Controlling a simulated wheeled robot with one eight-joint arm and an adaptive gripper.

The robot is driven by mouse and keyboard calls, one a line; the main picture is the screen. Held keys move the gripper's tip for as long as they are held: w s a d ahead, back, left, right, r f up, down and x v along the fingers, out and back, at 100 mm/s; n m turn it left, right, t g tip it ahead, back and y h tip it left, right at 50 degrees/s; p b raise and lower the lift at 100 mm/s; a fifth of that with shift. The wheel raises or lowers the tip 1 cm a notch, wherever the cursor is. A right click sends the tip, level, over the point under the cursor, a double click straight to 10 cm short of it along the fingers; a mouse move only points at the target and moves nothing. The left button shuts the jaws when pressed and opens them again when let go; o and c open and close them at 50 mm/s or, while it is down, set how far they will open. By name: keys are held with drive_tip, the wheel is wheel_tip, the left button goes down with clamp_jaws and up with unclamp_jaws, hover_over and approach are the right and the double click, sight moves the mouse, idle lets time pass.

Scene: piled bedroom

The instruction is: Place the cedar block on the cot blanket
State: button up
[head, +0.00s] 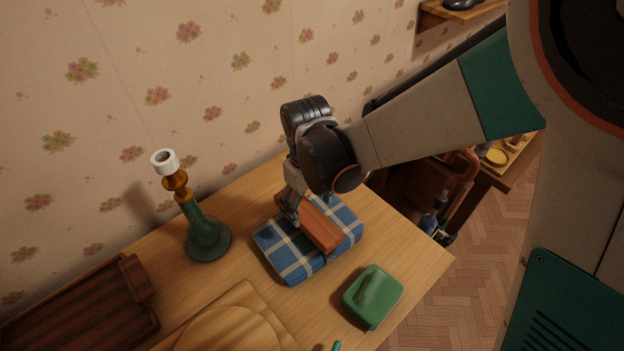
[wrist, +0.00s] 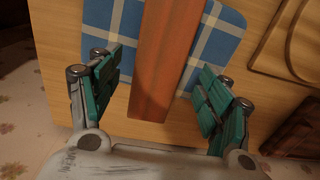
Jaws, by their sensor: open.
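The cedar block (head: 313,224) is a long reddish-brown bar. It lies across the cot blanket (head: 279,257), a folded blue and white plaid cloth on the wooden table. In the wrist view the cedar block (wrist: 159,62) runs between my fingers over the blanket (wrist: 222,42), and its near end reaches past the blanket's edge. My gripper (wrist: 163,100) is open, with a green-padded finger on each side of the block and gaps between. In the head view my gripper (head: 291,212) is at the block's far end, partly hidden by my wrist.
A green bottle-like candlestick (head: 206,238) with a white top stands left of the blanket. A green case (head: 373,296) lies near the table's front edge. A dark wooden tray (head: 80,312) and a round-patterned board (head: 228,332) are at the left front. The wall is behind.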

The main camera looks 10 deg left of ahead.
sight(307, 214)
wheel_tip(307, 214, up, 8)
drive_tip(key=p, duration=0.4)
drive_tip(key=shift+f, duration=0.25)
drive_tip(key=shift+a, duration=0.1)
